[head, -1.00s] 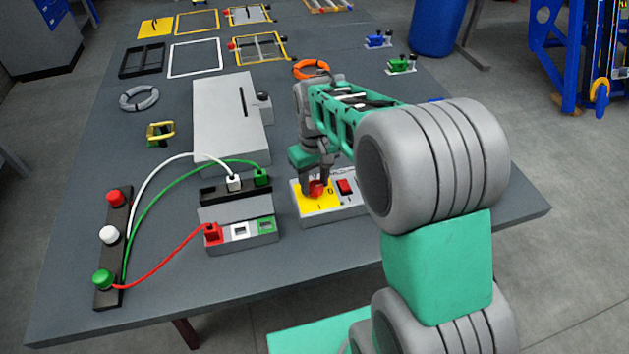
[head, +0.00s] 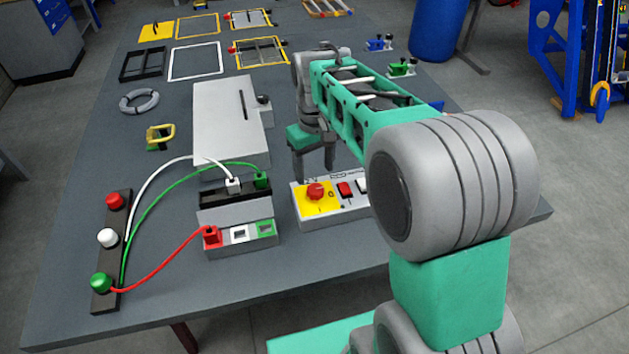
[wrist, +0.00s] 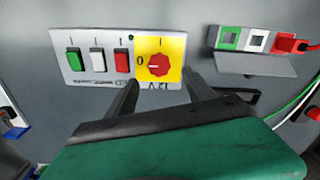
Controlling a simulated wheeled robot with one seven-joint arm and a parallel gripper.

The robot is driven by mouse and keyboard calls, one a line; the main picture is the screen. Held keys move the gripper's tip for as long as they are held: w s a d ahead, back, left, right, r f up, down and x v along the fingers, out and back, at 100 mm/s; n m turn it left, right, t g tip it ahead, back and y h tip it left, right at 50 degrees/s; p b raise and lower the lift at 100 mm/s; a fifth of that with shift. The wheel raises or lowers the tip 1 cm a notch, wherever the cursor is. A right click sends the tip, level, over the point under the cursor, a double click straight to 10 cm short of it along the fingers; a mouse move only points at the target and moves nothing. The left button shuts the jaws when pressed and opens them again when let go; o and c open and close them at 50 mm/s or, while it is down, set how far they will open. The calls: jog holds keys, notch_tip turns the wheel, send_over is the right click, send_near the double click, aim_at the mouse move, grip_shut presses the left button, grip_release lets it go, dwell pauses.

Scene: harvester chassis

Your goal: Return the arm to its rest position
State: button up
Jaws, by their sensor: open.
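My gripper (head: 314,164) is open and empty, pointing down just behind and above the switch box (head: 340,211). Its two dark fingers also show in the wrist view (wrist: 162,95), apart with nothing between them. The red rotary knob (head: 316,191) on its yellow plate stands in front of the fingers and free of them; it also shows in the wrist view (wrist: 159,65). My arm reaches over the table from the right, bent at the elbow, and hides the right end of the switch box in the head view.
A grey box with red, white and green sockets (head: 240,237) stands left of the switch box. Cables run to a plug strip (head: 108,250) at the left edge. A large light box (head: 228,115) stands behind. Frames lie at the far end. Bare table (head: 180,275) lies in front.

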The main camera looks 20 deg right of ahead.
aim_at(317, 193)
jog(key=shift+r, duration=0.8)
jog(key=shift+w+m, duration=0.25)
jog(key=shift+m, duration=0.05)
jog(key=shift+w+f+m+t, duration=0.1)
jog(key=shift+f+m+t, duration=0.25)
jog(key=shift+f, duration=0.6)
jog(key=shift+m, duration=0.35)
jog(key=s+f, duration=0.2)
jog(key=f, duration=0.1)
jog(key=shift+s+f, duration=0.15)
jog(key=shift+s, duration=0.15)
jog(key=s+m+t, duration=0.1)
jog(key=s, duration=1.2)
jog(key=shift+t, duration=0.95)
jog(key=r, duration=0.4)
jog(key=shift+w+r, duration=0.35)
